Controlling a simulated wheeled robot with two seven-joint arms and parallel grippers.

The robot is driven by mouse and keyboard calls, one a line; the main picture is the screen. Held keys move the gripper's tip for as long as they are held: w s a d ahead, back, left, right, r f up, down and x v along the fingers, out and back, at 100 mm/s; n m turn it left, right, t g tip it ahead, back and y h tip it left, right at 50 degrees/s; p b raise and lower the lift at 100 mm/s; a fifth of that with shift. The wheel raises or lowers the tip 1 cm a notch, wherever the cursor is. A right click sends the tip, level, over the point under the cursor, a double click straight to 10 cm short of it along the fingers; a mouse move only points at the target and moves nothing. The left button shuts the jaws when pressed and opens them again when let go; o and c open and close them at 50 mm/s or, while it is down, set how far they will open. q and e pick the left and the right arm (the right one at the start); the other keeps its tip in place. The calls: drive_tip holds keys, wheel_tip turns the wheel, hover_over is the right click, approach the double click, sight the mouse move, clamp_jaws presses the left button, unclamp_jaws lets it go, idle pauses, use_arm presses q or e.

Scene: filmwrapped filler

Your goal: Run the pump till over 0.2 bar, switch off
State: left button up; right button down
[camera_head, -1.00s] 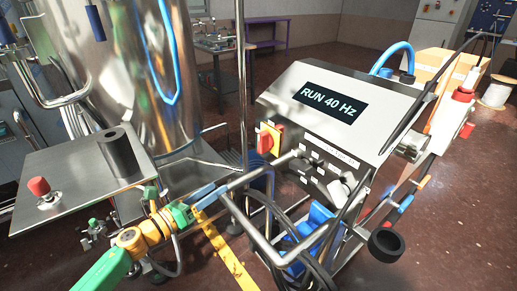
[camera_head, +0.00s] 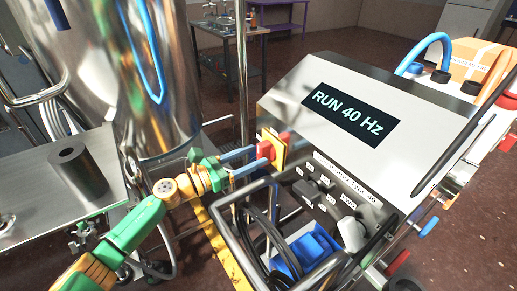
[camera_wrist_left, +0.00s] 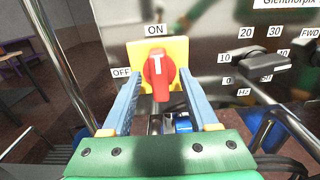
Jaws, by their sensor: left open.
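The pump control box (camera_head: 300,95) has a tilted top with a display (camera_head: 350,115) reading "RUN 40 Hz". On its left side is a red rotary switch (camera_head: 268,149) on a yellow plate. In the left wrist view the red switch (camera_wrist_left: 158,75) stands upright, its white mark towards "ON" at the top; "OFF" is at the left. My left gripper (camera_head: 250,160) is open, its blue-grey fingers at either side of the red knob, with visible gaps in the wrist view. A speed knob (camera_wrist_left: 266,66) sits right of it. No pressure gauge reading shows. My right gripper is out of view.
A shiny steel tank (camera_head: 150,80) stands behind my left arm. A metal tray table (camera_head: 30,185) with a black cylinder (camera_head: 77,170) is at the left. A tubular metal frame (camera_head: 225,235), cables and a blue part (camera_head: 305,250) lie below the control box.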

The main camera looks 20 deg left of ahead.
use_arm(q)
drive_tip(key=x, duration=0.2)
drive_tip(key=shift+w+d+f, duration=0.1)
drive_tip(key=shift+w, duration=0.15)
drive_tip(key=shift+s, duration=0.1)
drive_tip(key=shift+c, duration=0.2)
clamp_jaws()
